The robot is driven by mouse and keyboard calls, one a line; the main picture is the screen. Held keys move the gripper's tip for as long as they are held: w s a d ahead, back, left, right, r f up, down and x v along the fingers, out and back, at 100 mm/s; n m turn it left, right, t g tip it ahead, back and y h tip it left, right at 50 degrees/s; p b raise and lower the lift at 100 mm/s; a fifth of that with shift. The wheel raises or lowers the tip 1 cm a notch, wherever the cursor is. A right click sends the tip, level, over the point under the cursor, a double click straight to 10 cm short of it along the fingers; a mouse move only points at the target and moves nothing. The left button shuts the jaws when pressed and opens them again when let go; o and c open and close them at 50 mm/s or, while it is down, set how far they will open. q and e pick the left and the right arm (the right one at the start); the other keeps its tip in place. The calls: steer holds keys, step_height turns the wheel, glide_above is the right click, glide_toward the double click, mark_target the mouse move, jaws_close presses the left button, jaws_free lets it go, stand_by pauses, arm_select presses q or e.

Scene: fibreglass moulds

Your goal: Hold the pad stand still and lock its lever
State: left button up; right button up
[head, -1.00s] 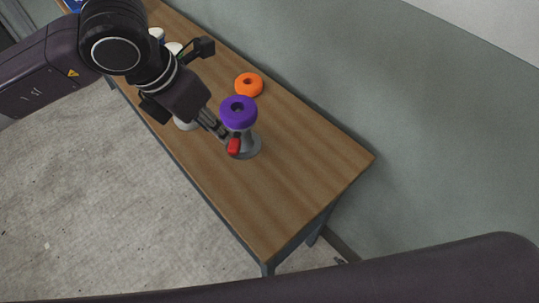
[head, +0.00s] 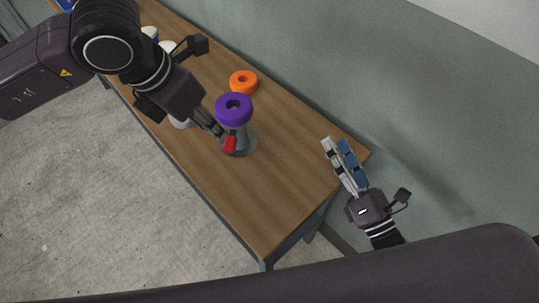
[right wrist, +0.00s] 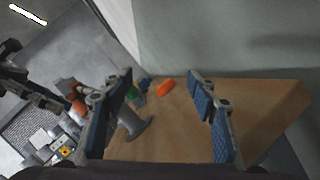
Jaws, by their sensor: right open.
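The pad stand (head: 245,149) is grey with a flared foot and stands upright on the wooden table, with a purple ring-shaped pad (head: 234,109) on top. A red lever (head: 230,144) shows on its near side. My left gripper (head: 221,133) reaches in from the left, its fingertips right beside the stand and lever; whether they close on anything is hidden. My right gripper (head: 335,143) is open and empty off the table's right end, apart from the stand. In the right wrist view the grey stand (right wrist: 137,127) shows beyond the fingers, its top partly covered by the left finger.
An orange ring (head: 243,81) lies on the table (head: 275,195) behind the stand. White containers (head: 168,46) stand farther back, partly behind my left arm. The wall (head: 420,110) runs along the table's far side. The table's near right part is clear.

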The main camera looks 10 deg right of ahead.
mark_target(243, 134)
steer(key=a+n+g+y, duration=0.1)
steer(key=a+n, duration=0.1)
steer(key=a, duration=0.1)
steer(key=w+a+n+y, duration=0.1)
steer(key=a+n, duration=0.1)
steer(key=a, duration=0.1)
steer(key=w+a+f+n+g+y, duration=0.1)
steer(key=a+n, duration=0.1)
steer(key=a, duration=0.1)
steer(key=shift+w+a+n+g+y, duration=0.2)
steer(key=shift+n+g+y, duration=0.1)
steer(key=shift+n+y, duration=0.1)
steer(key=a+n, duration=0.2)
steer(key=a+f+n+g, duration=0.1)
steer(key=a+n, duration=0.1)
steer(key=a+n+g+y, duration=0.1)
steer(key=a, duration=0.1)
steer(key=shift+f+n, duration=0.35)
steer(key=shift+n, duration=0.05)
steer(key=shift+w+a, duration=0.15)
steer(key=shift+a, duration=0.1)
steer(key=x, duration=1.1)
steer(key=shift+w+a+f, duration=0.15)
steer(key=shift+w+a, duration=0.05)
steer(key=shift+w, duration=0.05)
steer(key=shift+c, duration=0.3)
